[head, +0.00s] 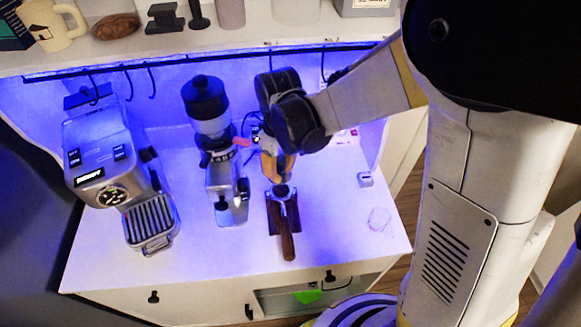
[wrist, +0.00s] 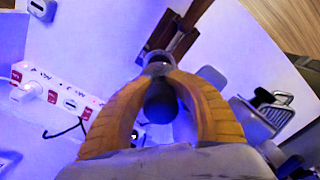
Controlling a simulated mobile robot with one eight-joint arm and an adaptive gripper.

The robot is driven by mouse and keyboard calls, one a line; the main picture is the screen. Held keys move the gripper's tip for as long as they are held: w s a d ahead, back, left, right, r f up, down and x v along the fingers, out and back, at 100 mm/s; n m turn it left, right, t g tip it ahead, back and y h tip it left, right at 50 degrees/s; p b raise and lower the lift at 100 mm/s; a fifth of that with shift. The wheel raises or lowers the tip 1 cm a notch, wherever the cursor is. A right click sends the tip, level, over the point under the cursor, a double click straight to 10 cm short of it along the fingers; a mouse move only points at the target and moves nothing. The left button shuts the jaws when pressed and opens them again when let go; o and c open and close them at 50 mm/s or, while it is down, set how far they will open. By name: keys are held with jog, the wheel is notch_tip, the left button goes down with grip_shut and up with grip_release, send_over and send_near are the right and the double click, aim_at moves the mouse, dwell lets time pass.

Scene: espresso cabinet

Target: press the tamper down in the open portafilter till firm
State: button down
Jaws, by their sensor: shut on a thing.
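The tamper has a dark rounded knob (wrist: 160,102) between my orange gripper fingers in the wrist view, with its lower end toward the portafilter. My gripper (head: 281,176) is shut on the tamper and points down over the portafilter basket. The portafilter, with its brown wooden handle (head: 287,242), lies on a dark wooden stand (head: 271,218) with the handle toward the counter's front edge. In the wrist view its handle (wrist: 186,26) runs to the top. The tamper's base and the coffee bed are hidden, so I cannot tell how deep the tamper sits.
The grinder (head: 208,110) stands just left of the portafilter, and the espresso machine (head: 105,155) is further left. A power strip (wrist: 52,92) lies behind on the counter. A small white box (head: 365,179) is at the right. A shelf (head: 200,45) overhangs the back.

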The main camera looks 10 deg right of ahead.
dwell(0.3)
jog(key=b, duration=0.6)
send_over(282, 195)
notch_tip(282, 195, down, 6)
jog(key=shift+r, duration=0.1)
jog(key=shift+f+b, duration=0.8)
jog(key=shift+b, duration=0.1)
dwell(2.8)
dwell(0.5)
jog(key=shift+r+p, duration=2.7)
jog(key=shift+r, duration=1.1)
